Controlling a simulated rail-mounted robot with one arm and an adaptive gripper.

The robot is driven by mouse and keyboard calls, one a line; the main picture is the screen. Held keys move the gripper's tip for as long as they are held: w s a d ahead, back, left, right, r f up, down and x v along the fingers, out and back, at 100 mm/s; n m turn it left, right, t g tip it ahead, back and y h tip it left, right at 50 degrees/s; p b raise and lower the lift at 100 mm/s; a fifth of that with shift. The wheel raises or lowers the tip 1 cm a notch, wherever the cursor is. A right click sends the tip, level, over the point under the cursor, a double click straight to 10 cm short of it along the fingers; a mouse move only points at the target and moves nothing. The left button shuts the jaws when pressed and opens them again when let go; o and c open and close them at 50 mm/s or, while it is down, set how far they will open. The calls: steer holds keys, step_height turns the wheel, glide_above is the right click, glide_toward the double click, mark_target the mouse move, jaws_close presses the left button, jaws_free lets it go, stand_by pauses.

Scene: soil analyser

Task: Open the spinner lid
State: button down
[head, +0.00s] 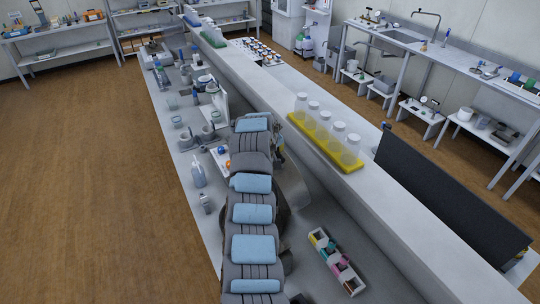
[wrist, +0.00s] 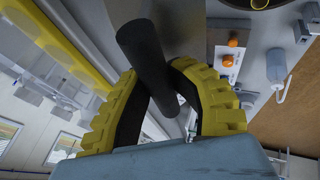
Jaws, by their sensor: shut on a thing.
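In the wrist view my gripper (wrist: 160,78) has its two yellow, ribbed fingers on either side of a black cylindrical handle (wrist: 146,50). It is shut on this handle, which runs up from between the fingers toward a grey surface. I cannot tell whether the handle belongs to the spinner lid. A round dark rim (wrist: 262,3) is partly cut off at the top edge. In the head view my arm hides the gripper and most of what lies beneath it. The spinner lid cannot be made out clearly in either view.
A panel with an orange knob (wrist: 232,43) and a wash bottle (wrist: 277,68) stand nearby; the bottle also shows in the head view (head: 198,175). A yellow rack of white-capped bottles (head: 325,145) stands on the raised ledge. A white box of coloured items (head: 335,262) lies at the lower right.

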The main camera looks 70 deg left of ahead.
steer(key=shift+w+r, duration=0.25)
steer(key=shift+w, duration=0.05)
steer(key=c, duration=0.9)
jaws_free()
steer(key=shift+w, duration=0.1)
steer(key=shift+s+d+r, duration=0.3)
steer(key=shift+s+r, duration=0.05)
steer(key=shift+r, duration=0.15)
steer(key=v, duration=1)
steer(key=shift+s+d+r, duration=0.1)
steer(key=shift+r, duration=0.2)
